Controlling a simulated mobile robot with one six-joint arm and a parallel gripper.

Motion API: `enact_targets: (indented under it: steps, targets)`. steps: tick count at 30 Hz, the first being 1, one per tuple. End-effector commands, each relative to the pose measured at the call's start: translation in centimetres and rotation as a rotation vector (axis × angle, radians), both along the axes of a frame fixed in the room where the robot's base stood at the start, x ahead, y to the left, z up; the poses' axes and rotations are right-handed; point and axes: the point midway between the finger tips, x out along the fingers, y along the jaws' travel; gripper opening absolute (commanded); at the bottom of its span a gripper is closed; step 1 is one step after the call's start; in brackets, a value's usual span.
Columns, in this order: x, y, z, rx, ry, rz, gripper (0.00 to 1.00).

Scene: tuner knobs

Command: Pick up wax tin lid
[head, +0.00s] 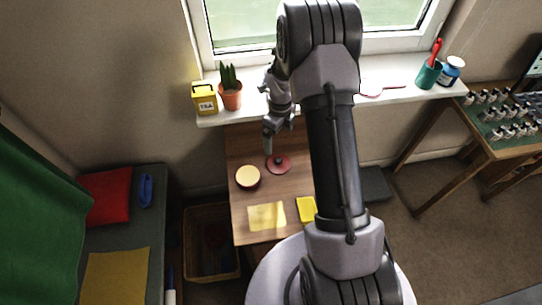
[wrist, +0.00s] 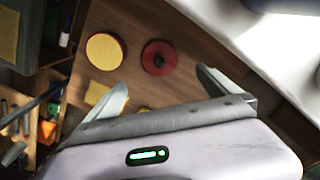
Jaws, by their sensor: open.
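My gripper (head: 268,148) hangs above the table near the lid's back left side. It is open and empty in the wrist view (wrist: 161,76), apart from the lid.
A yellow cloth or paper (head: 266,217) and a small yellow item (head: 306,209) lie at the table's front. The white windowsill (head: 385,102) behind holds a potted plant (head: 231,95) and a yellow tea tin (head: 204,98). A bin (head: 211,268) stands left of the table.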

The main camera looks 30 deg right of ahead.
Motion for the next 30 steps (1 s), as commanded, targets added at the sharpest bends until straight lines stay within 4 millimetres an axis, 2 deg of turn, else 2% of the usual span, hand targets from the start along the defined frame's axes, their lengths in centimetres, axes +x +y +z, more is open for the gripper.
enact_targets:
  steps: [1, 6, 14, 20, 26, 30]
  targets:
    - [-0.1, 0.1, -2.3, 0.002, 0.003, 0.000, 1.00]
    - [-0.1, 0.1, -6.7, 0.001, 0.002, 0.003, 1.00]
    - [-0.2, 0.1, -9.5, 0.001, 0.000, 0.003, 1.00]
    - [-0.7, 0.1, -13.4, 0.002, 0.002, 0.003, 1.00]
    - [-0.6, 0.1, -13.5, 0.001, 0.000, 0.004, 1.00]
    - [-0.6, 0.1, -13.4, 0.001, 0.000, 0.004, 0.76]
